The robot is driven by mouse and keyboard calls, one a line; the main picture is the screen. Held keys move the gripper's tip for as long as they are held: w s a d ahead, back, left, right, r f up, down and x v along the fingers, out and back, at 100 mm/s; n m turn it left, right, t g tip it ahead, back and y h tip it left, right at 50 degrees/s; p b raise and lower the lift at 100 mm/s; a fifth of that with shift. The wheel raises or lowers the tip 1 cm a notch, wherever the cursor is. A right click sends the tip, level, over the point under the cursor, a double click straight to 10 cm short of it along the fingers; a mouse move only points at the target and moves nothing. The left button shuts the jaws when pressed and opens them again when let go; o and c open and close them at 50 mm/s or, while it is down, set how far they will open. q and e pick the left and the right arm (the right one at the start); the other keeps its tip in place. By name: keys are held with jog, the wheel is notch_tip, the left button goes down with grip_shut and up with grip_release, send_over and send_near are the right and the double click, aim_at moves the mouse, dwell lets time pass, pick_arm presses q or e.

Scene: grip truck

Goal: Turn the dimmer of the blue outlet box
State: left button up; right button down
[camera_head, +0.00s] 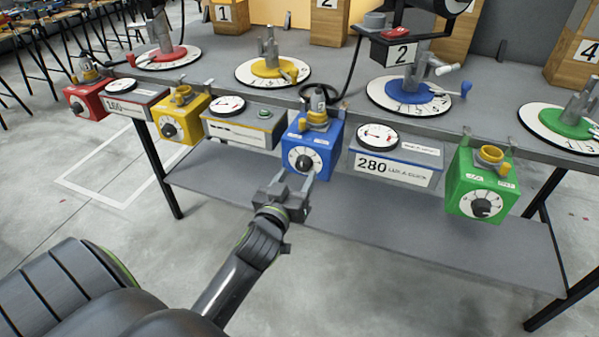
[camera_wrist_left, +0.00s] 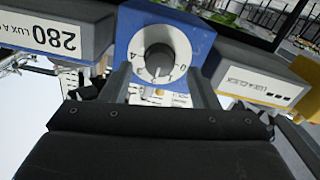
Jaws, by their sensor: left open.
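The blue outlet box (camera_head: 316,142) hangs at the front edge of the bench, near the middle of the head view. Its dimmer (camera_head: 304,160) is a dark knob on a white round dial on the front face. In the left wrist view the dimmer (camera_wrist_left: 159,62) faces the camera upside down, on the blue box (camera_wrist_left: 197,35). My left gripper (camera_head: 290,183) is open just in front of and below the dial. In the wrist view its two fingers (camera_wrist_left: 160,85) stand to either side of the dial's lower part, with the knob between and beyond them. Contact cannot be told. My right gripper is not in view.
A red box (camera_head: 86,103), a yellow box (camera_head: 180,122) and a green box (camera_head: 482,190) hang along the same bench edge. Meter boxes (camera_head: 240,128) (camera_head: 395,160) flank the blue box. A lower grey shelf (camera_head: 400,235) lies beneath. The floor in front is clear.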

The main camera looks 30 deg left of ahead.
aim_at(303, 164)
pick_arm(q)
jog(key=shift+x, duration=1.4)
jog(key=c, duration=1)
